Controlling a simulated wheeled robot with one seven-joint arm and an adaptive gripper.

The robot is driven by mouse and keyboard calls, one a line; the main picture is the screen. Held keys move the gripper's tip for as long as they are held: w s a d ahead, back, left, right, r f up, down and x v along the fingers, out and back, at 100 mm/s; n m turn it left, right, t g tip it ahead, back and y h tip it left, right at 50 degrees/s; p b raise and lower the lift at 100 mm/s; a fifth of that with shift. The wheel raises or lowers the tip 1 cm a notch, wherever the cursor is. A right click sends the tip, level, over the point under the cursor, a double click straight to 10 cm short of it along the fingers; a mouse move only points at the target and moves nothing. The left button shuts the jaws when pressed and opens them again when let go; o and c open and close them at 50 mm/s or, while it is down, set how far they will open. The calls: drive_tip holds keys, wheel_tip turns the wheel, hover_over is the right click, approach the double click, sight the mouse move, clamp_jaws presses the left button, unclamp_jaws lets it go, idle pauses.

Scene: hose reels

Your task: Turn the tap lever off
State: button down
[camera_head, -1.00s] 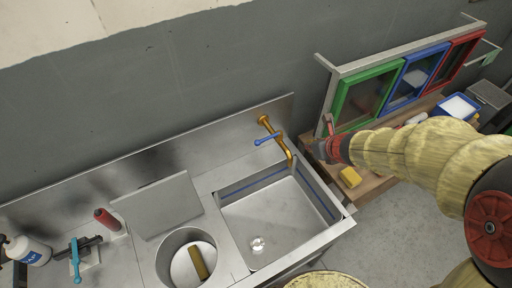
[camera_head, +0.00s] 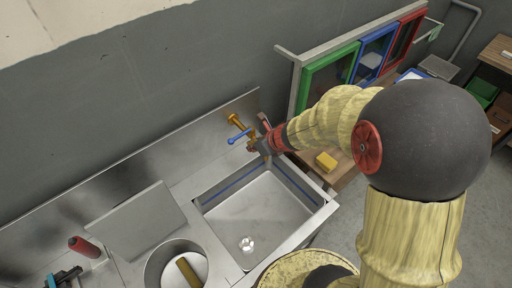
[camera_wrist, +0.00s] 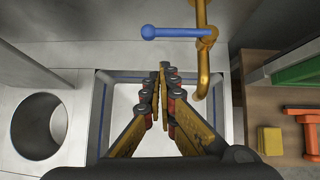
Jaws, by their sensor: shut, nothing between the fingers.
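The brass tap (camera_head: 236,119) stands at the back wall of the steel sink. Its blue lever (camera_head: 240,136) sticks out to the left of the tap body. In the wrist view the blue lever (camera_wrist: 175,32) lies level across the top, left of the brass spout (camera_wrist: 203,75). My gripper (camera_wrist: 163,68) is shut and empty, its tips pointing toward the wall, short of the lever and left of the spout. In the head view my gripper (camera_head: 262,145) is at the tap, just right of the lever, and hides most of the spout. I cannot tell whether it touches the spout.
The sink basin (camera_head: 262,218) is below my gripper. A round basin (camera_head: 176,252) with a brown roll and a leaning steel board (camera_head: 128,224) are to the left. A yellow sponge (camera_head: 326,162) lies on the wooden bench to the right, by coloured frames (camera_head: 330,72).

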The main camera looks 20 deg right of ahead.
sight(241, 134)
drive_tip(key=w+a+f, duration=0.2)
drive_tip(key=w+f, duration=0.1)
drive_tip(key=w, duration=0.2)
drive_tip(key=shift+w, duration=0.25)
drive_tip(key=shift+a, duration=0.15)
drive_tip(key=shift+w+a+f+m+h+b, duration=0.1)
drive_tip(key=shift+w+a+m+h+b, duration=0.3)
drive_tip(key=shift+w+m+b, duration=0.15)
drive_tip(key=shift+s, duration=0.1)
